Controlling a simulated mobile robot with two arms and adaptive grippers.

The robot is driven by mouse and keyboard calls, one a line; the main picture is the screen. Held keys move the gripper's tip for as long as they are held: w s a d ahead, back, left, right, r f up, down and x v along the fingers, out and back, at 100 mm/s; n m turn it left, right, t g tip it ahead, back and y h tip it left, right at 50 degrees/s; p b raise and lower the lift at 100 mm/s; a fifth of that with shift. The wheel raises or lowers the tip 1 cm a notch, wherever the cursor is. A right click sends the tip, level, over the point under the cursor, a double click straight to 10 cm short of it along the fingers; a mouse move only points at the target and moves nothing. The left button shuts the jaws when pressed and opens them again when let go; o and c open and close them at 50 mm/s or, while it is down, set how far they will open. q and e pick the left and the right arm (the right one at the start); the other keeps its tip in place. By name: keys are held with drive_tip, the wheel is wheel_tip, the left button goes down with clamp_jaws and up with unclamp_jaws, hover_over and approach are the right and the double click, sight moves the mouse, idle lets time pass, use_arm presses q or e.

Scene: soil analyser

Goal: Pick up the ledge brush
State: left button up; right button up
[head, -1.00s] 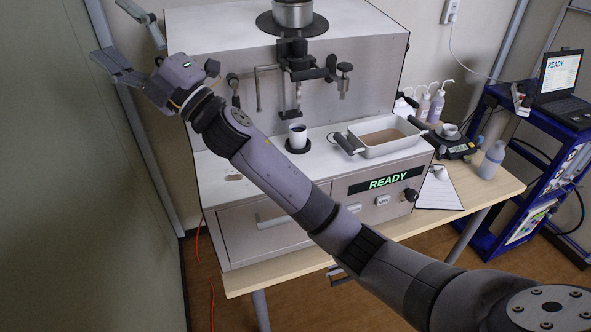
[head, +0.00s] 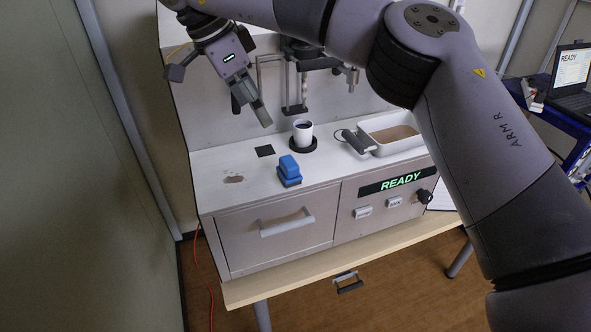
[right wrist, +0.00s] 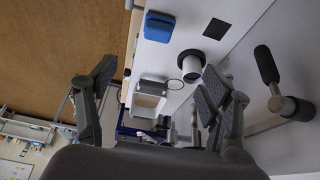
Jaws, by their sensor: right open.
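The ledge brush, taken to be the blue block-shaped brush (head: 289,170), sits on the white ledge (head: 222,160) of the machine, above the drawer. It also shows in the right wrist view (right wrist: 159,27), at the top. My right gripper (head: 255,108) is above and behind the brush in the head view, apart from it and pointing down toward the ledge. In the right wrist view my right gripper (right wrist: 160,97) has its fingers wide apart with nothing between them. My left gripper is not in view.
A white cup (head: 302,133) stands on a dark round base, behind and right of the brush. A black square (head: 265,151) lies beside it. A white tray (head: 372,146) of brown soil is further right. A brown smudge (head: 233,179) marks the ledge at left.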

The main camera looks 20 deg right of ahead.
drive_tip(key=p, duration=0.2)
approach(288, 161)
drive_tip(key=x, duration=0.5)
drive_tip(key=shift+w+d+f, duration=0.1)
drive_tip(key=shift+d+f, duration=0.05)
drive_tip(key=p+x, duration=0.2)
drive_tip(key=x, duration=0.2)
drive_tip(key=shift+f, duration=0.1)
drive_tip(key=shift+d+f, duration=0.2)
drive_tip(key=shift+f, duration=0.35)
drive_tip(key=shift+a, duration=0.1)
drive_tip(key=shift+c, duration=0.6)
drive_tip(key=c, duration=1.4)
